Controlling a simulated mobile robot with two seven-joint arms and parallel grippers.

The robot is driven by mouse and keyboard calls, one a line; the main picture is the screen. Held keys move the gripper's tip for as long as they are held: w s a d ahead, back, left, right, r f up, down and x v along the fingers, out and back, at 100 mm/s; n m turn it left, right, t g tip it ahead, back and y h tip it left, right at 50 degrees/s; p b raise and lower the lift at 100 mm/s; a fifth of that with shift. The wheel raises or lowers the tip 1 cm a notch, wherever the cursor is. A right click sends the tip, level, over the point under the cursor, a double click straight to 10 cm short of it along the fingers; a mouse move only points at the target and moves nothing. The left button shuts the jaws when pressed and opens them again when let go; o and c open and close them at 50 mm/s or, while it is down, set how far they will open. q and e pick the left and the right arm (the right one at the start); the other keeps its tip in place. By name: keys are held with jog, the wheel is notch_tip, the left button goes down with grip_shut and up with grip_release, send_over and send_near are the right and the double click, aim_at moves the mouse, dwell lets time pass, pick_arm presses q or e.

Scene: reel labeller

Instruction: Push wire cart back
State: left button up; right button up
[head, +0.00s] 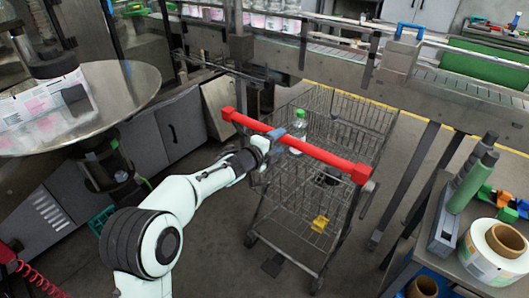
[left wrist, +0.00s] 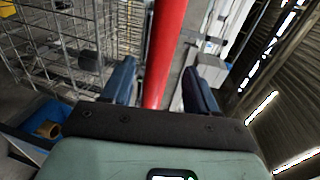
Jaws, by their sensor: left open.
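The grey wire cart (head: 345,118) stands on the floor in the middle of the head view, with its red handle bar (head: 325,156) towards me. Its mesh also shows at the left of the left wrist view (left wrist: 45,45). My left gripper (head: 279,141) is at the handle, left of its middle. In the left wrist view, the red bar (left wrist: 167,45) runs between the two blue fingers (left wrist: 161,88), with gaps on both sides. The jaws are open around it. My right gripper is not in view.
A green-capped bottle (head: 298,134) shows at the cart's basket. A conveyor (head: 340,55) runs behind the cart. A bench (head: 425,240) with a label reel (head: 484,264) stands at right, and a round metal table (head: 125,92) at left. Floor is clear below the cart's left side.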

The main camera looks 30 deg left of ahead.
pick_arm(q)
jog(key=v, duration=0.8)
jog(key=shift+d, duration=0.1)
jog(key=s+d+f+n+g+p, duration=0.2)
jog(key=s+d+f+n+g, duration=0.15)
jog(key=f, duration=0.65)
jog(key=s+d+f+n+g+p, duration=0.25)
jog(key=d+f+n, duration=0.2)
jog(key=f, duration=0.65)
jog(key=s+d+f+n+g+p, duration=0.1)
jog(key=s+d+f+n+g, duration=0.25)
jog(key=f, duration=0.65)
jog(key=s+d+f+n+g+p, duration=0.1)
jog(key=s+d+f+n+g, duration=0.1)
jog(key=s, duration=0.7)
jog(key=s+d+f+n+g+h+p, duration=0.1)
jog(key=s+d+f+n+g+p, duration=0.1)
jog(key=s, duration=0.7)
jog(key=s+d+f+n+g+h+p, duration=0.1)
jog(key=s+d+f+n+g+p, duration=0.1)
jog(key=s+d+n, duration=0.5)
notch_tip(320, 180, down, 3)
jog(key=shift+s+r+g, duration=0.1)
jog(key=shift+s+g, duration=0.55)
jog(key=shift+s, duration=0.45)
jog(key=shift+n, duration=0.25)
